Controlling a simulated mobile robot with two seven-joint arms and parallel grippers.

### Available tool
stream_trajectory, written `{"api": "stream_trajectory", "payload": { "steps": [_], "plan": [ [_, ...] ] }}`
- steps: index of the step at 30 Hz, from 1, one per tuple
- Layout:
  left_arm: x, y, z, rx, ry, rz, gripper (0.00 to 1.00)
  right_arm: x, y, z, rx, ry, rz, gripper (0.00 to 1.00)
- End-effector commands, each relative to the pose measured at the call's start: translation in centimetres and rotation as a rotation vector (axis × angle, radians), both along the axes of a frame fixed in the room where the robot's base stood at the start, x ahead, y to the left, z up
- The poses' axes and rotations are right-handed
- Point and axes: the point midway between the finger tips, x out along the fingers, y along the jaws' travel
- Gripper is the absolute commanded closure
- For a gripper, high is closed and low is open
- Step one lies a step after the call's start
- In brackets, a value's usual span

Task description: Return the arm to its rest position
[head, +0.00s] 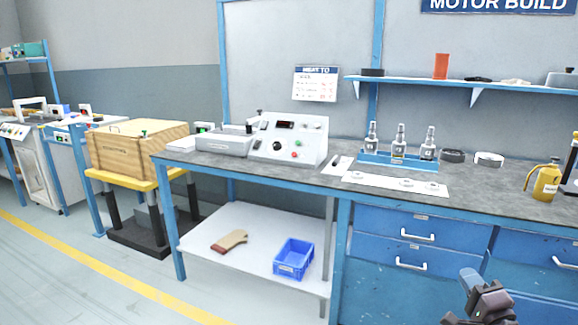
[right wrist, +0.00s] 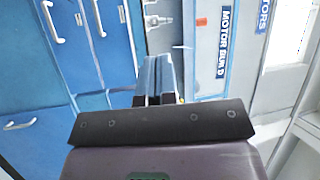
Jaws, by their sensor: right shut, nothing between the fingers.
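My right gripper (head: 470,277) is low at the bottom right of the head view, in front of the blue drawers of the bench (head: 255,167). In the right wrist view the same gripper (right wrist: 159,70) shows its two fingers together, with nothing between them. It is apart from the bench and touches nothing that I can see. Most of my right arm is outside the head view. My left gripper is not in view.
On the bench stand a control box (head: 290,140), a blue rack (head: 398,160) with metal parts, and a yellow bottle (head: 546,184). Blue drawers (head: 415,237) are below. The floor at left front is clear.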

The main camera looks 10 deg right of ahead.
Motion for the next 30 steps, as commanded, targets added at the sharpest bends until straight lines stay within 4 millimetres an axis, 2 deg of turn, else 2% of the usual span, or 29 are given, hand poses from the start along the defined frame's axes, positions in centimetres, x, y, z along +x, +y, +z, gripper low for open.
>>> {"api": "stream_trajectory", "payload": {
  "steps": [1,6,11,15,21,24,30],
  "plan": [
    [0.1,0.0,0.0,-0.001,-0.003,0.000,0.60,-2.0,1.3,-1.9,-0.116,0.061,0.023,1.00],
    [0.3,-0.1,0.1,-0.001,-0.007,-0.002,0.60,-8.4,5.3,-7.3,-0.508,0.231,0.117,1.00],
    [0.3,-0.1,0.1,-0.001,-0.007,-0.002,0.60,-15.3,8.5,-11.5,-0.863,0.358,0.231,1.00],
    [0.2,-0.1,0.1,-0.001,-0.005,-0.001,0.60,-21.9,11.0,-14.1,-1.157,0.437,0.347,1.00],
    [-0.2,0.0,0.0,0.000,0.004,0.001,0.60,-30.3,13.6,-15.9,-1.520,0.498,0.512,1.00],
    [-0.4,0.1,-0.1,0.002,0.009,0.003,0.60,-33.4,14.5,-16.0,-1.650,0.508,0.575,1.00],
    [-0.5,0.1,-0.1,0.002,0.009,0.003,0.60,-38.2,15.7,-15.7,-1.849,0.516,0.682,1.00]
  ]
}}
